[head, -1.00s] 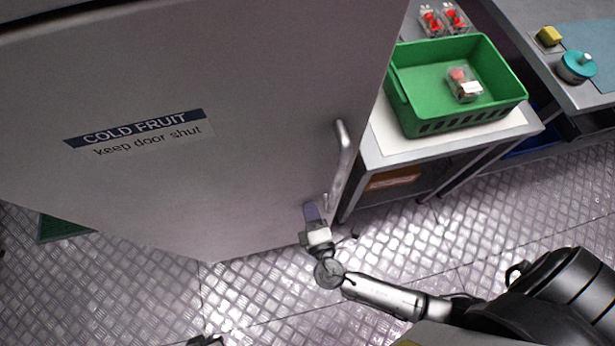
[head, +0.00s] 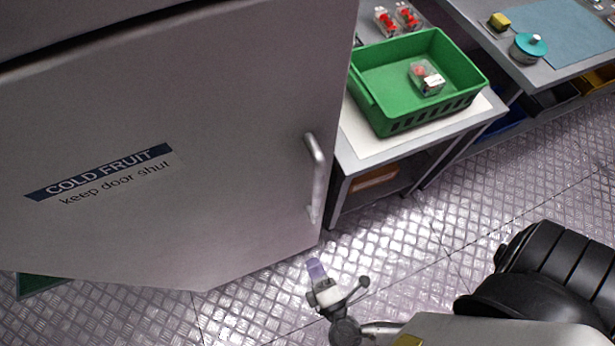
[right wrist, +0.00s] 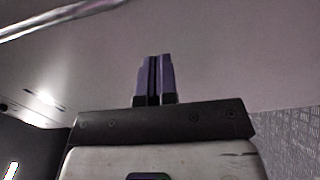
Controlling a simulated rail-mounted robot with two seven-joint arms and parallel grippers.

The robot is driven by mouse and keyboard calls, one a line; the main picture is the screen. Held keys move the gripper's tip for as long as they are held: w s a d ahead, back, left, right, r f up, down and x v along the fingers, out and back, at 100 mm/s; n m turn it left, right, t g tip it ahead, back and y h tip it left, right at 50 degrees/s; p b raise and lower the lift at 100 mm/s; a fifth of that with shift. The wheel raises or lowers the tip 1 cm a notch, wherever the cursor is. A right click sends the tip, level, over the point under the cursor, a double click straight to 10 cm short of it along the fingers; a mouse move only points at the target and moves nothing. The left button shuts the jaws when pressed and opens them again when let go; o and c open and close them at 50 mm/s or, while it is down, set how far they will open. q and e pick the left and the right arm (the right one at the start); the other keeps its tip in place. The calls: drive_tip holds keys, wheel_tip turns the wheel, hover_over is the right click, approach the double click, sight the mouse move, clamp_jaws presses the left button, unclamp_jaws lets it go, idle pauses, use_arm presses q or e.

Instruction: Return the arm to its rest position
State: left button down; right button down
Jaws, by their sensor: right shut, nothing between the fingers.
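My right gripper (head: 316,270) is below the handle of the cold fruit door in the head view, apart from it, over the metal floor. Its purple fingers (right wrist: 154,78) are together and empty in the right wrist view. The grey door (head: 200,110) bears the label "COLD FRUIT keep door shut". Its vertical bar handle (head: 316,180) is near the door's right edge. A bar, probably this handle, crosses the top left of the right wrist view (right wrist: 60,18). My left gripper is not in view.
A green basket (head: 370,100) with one clear punnet (head: 427,78) stands on a table right of the door. Two punnets with red fruit (head: 397,18) are behind it. A bench (head: 512,62) at the upper right holds a teal lidded pot (head: 528,47). The floor (head: 400,255) in front is clear.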

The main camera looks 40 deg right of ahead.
drive_tip(key=v, duration=0.2)
drive_tip(key=shift+s+a, duration=0.1)
drive_tip(key=shift+s, duration=0.15)
